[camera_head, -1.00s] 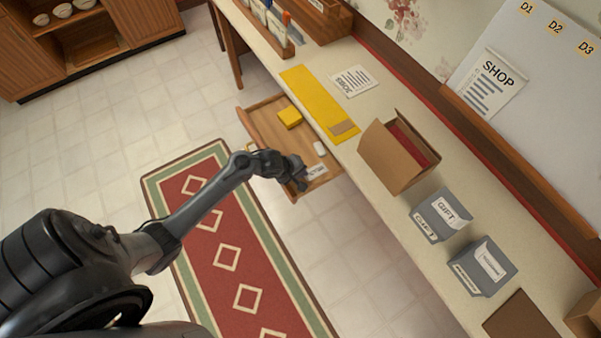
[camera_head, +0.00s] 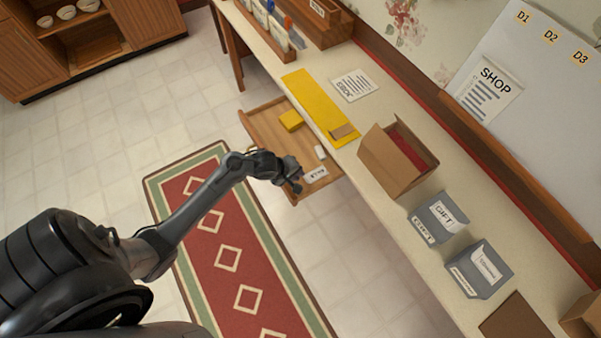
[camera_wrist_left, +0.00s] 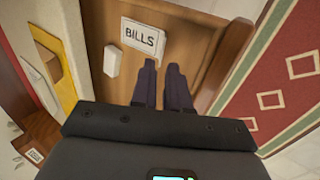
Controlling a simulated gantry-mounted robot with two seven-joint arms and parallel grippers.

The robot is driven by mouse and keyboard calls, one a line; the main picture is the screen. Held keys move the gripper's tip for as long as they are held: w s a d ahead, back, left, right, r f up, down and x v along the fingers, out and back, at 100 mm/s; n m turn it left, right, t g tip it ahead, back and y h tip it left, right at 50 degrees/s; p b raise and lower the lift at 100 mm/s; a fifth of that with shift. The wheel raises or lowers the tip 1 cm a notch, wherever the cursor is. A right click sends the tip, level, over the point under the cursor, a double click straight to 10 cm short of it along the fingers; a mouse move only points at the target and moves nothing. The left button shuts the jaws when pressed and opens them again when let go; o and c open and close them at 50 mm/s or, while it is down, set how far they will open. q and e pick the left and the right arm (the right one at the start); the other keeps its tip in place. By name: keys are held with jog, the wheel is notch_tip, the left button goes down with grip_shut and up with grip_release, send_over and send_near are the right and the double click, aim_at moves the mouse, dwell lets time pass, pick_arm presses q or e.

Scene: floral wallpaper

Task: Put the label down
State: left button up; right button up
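The white label (camera_head: 316,175) reading BILLS lies flat on the wooden floor of the open drawer (camera_head: 268,130), near its front right corner. It also shows at the top of the left wrist view (camera_wrist_left: 143,37). My left gripper (camera_head: 295,184) is just left of the label in the head view, apart from it. In the left wrist view its two dark fingers (camera_wrist_left: 163,68) have a narrow gap between them with nothing in it, and the label lies beyond their tips. My right gripper is in neither view.
A small white block (camera_head: 320,152) and a yellow block (camera_head: 290,120) lie in the drawer. On the counter above are a yellow mat (camera_head: 312,98), an open cardboard box (camera_head: 388,168) and two grey bins (camera_head: 437,218). A red rug (camera_head: 228,258) covers the floor.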

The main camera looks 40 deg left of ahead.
pick_arm(q)
jog(key=p+v, duration=0.3)
jog(key=v, duration=0.4)
jog(key=shift+r, duration=0.2)
jog(key=shift+s+r+m, duration=0.3)
jog(key=shift+r, duration=0.1)
jog(key=s+d+r+m+g, duration=0.1)
jog(key=s+d+r+m, duration=0.4)
jog(key=s+m, duration=0.2)
jog(key=s+d+r+m+g+y, duration=0.1)
jog(key=s+d+r+m, duration=0.4)
jog(key=m, duration=0.4)
jog(key=s+d, duration=0.1)
jog(key=s, duration=0.1)
jog(key=shift+s+g, duration=0.3)
jog(key=shift+s, duration=0.05)
